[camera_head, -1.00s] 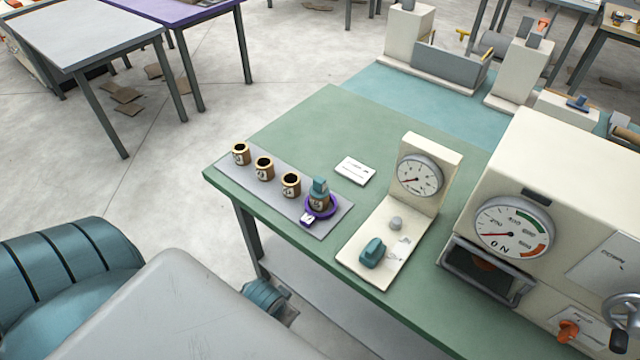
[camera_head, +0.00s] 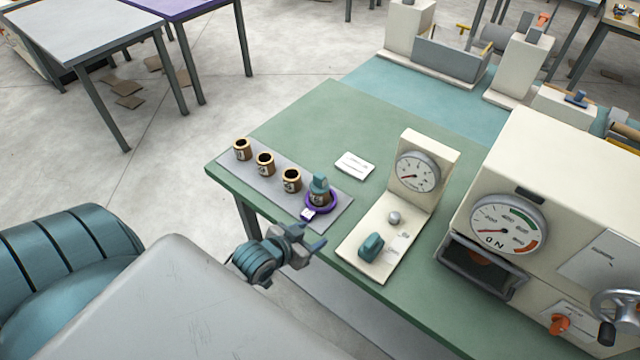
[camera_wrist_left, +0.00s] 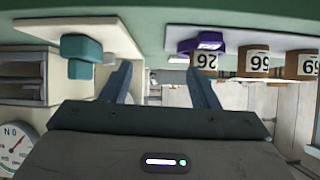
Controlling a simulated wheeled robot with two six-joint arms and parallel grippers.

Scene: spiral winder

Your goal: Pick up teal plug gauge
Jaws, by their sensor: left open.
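A teal plug-shaped piece (camera_head: 320,184) stands upright in a brown bushing ringed by a purple collar (camera_head: 321,207), at the right end of a grey strip. A second teal piece (camera_head: 371,246) sits on the cream dial stand (camera_head: 385,263); it also shows in the left wrist view (camera_wrist_left: 82,48). I cannot tell for sure which is the plug gauge. My left gripper (camera_head: 314,238) is open and empty just off the table's front edge, below the collar and left of the stand. In the left wrist view, its fingers (camera_wrist_left: 158,82) are apart, with the collar (camera_wrist_left: 203,44) beyond them.
Several brown bushings (camera_head: 265,164) line the grey strip (camera_head: 222,165). A white card (camera_head: 355,165) lies behind. A large cream machine with a dial (camera_head: 507,226) stands at the right. The green table (camera_head: 325,115) is clear at the back.

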